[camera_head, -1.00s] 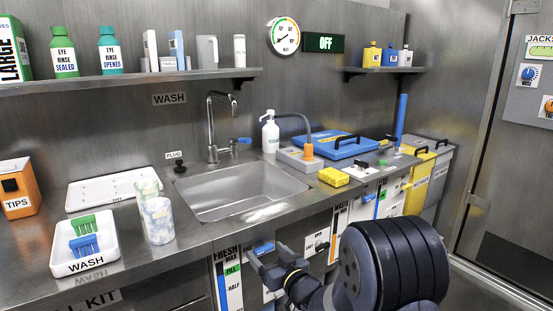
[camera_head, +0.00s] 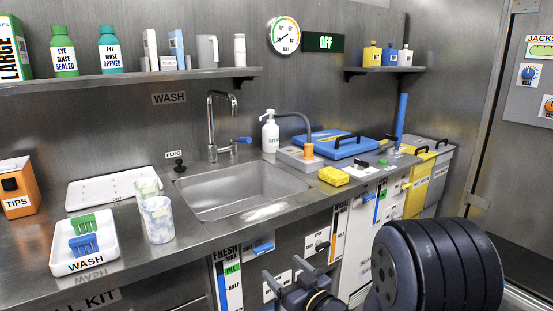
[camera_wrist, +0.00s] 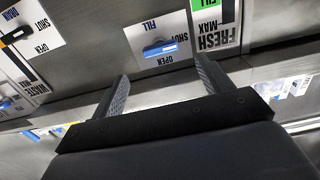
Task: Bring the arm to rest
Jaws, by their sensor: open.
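My gripper (camera_head: 283,283) is low in front of the cabinet below the sink, at the bottom of the head view. In the wrist view my gripper (camera_wrist: 160,80) shows two fingers spread apart with nothing between them. Beyond the fingers is a blue fill valve handle (camera_wrist: 160,48) on a white label marked FILL, SHUT and OPEN. The same blue handle (camera_head: 263,248) shows in the head view, apart from the gripper. My arm's dark, ribbed link fills the lower right of the head view and hides part of the cabinet front.
The sink (camera_head: 245,190) is set in the steel counter (camera_head: 200,238). A wash tray (camera_head: 105,257) with green and blue racks stands at left, beside cloudy beakers (camera_head: 157,220). A yellow sponge (camera_head: 333,176) lies near the counter's front edge. Yellow and grey bins stand at right.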

